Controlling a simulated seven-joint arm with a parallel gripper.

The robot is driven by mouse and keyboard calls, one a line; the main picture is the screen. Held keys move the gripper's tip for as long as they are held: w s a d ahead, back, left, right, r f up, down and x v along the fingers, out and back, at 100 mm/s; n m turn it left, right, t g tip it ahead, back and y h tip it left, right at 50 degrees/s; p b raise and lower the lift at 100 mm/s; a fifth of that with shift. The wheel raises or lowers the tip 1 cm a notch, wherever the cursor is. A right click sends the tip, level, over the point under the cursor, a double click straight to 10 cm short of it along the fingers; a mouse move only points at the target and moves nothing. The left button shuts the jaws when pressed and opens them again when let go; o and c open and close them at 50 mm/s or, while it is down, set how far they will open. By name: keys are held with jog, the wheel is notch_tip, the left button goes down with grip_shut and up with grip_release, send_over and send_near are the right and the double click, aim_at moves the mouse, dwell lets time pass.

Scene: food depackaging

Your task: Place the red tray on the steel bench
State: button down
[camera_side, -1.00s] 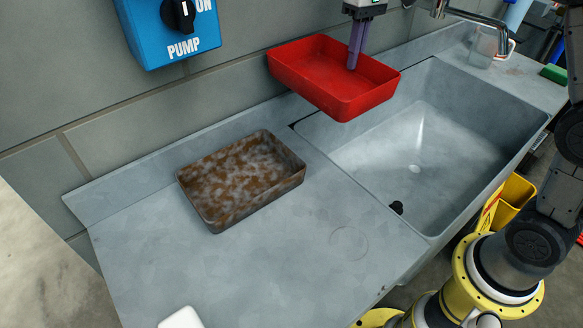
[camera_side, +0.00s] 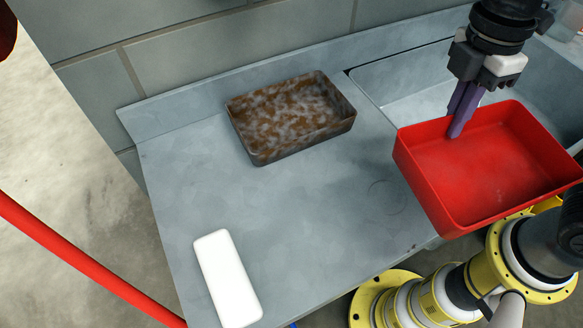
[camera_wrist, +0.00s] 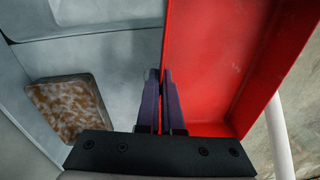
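The red tray (camera_side: 490,180) is empty and held in the air at the right, in front of the sink and past the bench's right end in the side view. My gripper (camera_side: 457,125) is shut on the tray's far-left wall, with its purple fingers pointing down. In the wrist view the fingers (camera_wrist: 161,78) straddle the left wall of the red tray (camera_wrist: 212,60). The grey steel bench (camera_side: 300,215) has a wide bare top to the left of the tray. The tray hides part of the sink and the bench's right side.
A brown-stained tray (camera_side: 292,115) stands at the back of the bench; it also shows in the wrist view (camera_wrist: 70,108). A white block (camera_side: 228,278) lies at the front left. The sink (camera_side: 410,85) is behind the red tray. The bench middle is clear.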

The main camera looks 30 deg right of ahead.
aim_at(452, 158)
jog(key=s, duration=0.1)
jog(key=s+a+n, duration=0.1)
jog(key=s, duration=0.1)
jog(key=shift+s+a+r, duration=0.1)
jog(key=shift+a+r, duration=0.1)
jog(key=shift+r, duration=0.05)
jog(key=shift+s+a+r+n, duration=0.1)
jog(key=shift+s+a+n, duration=0.1)
jog(key=shift+a+n, duration=0.1)
jog(key=shift+w+a, duration=0.1)
jog(key=shift+a, duration=0.05)
jog(key=w+a+f, duration=0.2)
jog(key=w+f, duration=0.1)
jog(key=w+a+f, duration=0.6)
jog(key=shift+w+a, duration=0.1)
jog(key=shift+w, duration=0.3)
jog(key=shift+w+a+f, duration=0.15)
jog(key=shift+f, duration=0.85)
jog(key=shift+w+a+f, duration=0.1)
jog(key=shift+w+f, duration=0.05)
jog(key=shift+f, duration=0.8)
jog(key=shift+f, duration=0.15)
jog(key=c, duration=1.1)
grip_release()
